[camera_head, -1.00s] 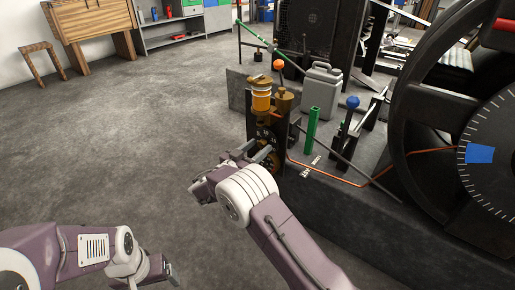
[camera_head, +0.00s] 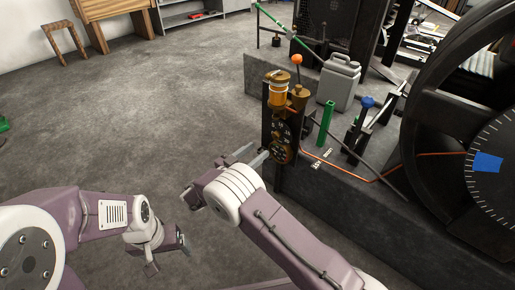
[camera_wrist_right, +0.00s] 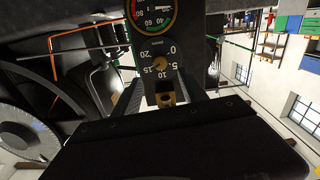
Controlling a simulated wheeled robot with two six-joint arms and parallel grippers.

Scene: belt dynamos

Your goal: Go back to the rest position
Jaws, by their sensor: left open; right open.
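My right gripper (camera_head: 253,155) is open in front of a dark upright panel with round dials (camera_head: 281,138). Its two fingers point at the panel and look empty. In the right wrist view, the fingers (camera_wrist_right: 162,90) stand apart. A small brass fitting (camera_wrist_right: 166,99) under a numbered dial (camera_wrist_right: 158,62) shows between them, and I cannot tell whether anything touches. My left gripper (camera_head: 167,252) is open and empty at the lower left, over bare floor.
The panel, topped by an orange-and-brass cup (camera_head: 278,90), stands at the edge of a dark machine base (camera_head: 365,215). A green post (camera_head: 326,123), grey canister (camera_head: 340,82) and large black wheel (camera_head: 425,110) stand on the base. Grey floor (camera_head: 150,110) to the left is clear.

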